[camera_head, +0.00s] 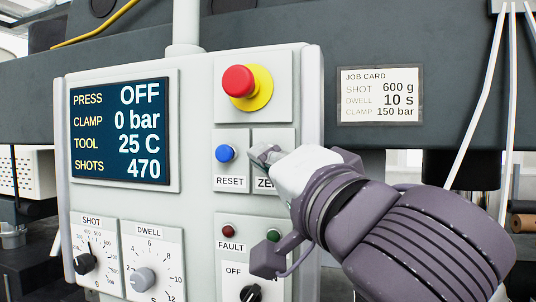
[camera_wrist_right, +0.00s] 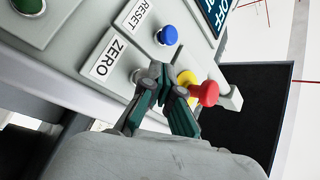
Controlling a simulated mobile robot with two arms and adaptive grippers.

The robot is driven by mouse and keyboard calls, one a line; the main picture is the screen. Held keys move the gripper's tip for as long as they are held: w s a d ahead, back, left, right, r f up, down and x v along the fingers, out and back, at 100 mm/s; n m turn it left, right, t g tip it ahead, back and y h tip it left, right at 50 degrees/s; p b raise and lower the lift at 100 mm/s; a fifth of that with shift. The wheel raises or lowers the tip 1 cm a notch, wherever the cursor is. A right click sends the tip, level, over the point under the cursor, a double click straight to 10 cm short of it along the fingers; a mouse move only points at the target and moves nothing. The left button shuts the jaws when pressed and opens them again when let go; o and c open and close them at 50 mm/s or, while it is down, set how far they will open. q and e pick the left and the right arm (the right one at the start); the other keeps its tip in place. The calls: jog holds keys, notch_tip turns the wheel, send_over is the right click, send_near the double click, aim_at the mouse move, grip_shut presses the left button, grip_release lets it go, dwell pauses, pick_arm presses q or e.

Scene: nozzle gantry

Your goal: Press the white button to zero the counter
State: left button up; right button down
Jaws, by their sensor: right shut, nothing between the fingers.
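The control panel (camera_head: 200,200) fills the middle of the head view. My right gripper (camera_head: 262,153) is shut and empty, its tips in front of the button plate above the partly covered ZERO label (camera_head: 265,183). The screen (camera_head: 120,130) reads SHOTS 470. My left gripper is not in view.
The blue RESET button (camera_head: 225,153) sits just left of the gripper. The red emergency stop (camera_head: 240,82) on its yellow base is just above. Below are the red fault lamp (camera_head: 228,230) and a black selector knob (camera_head: 250,294). A job card (camera_head: 380,95) hangs at right.

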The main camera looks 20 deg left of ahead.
jog(key=shift+w, duration=0.4)
dwell(0.5)
jog(key=shift+s, duration=0.85)
jog(key=shift+s+b, duration=0.1)
jog(key=shift+b, duration=0.2)
jog(key=shift+s+a+b, duration=0.1)
jog(key=shift+s+b, duration=0.35)
jog(key=shift+s, duration=2)
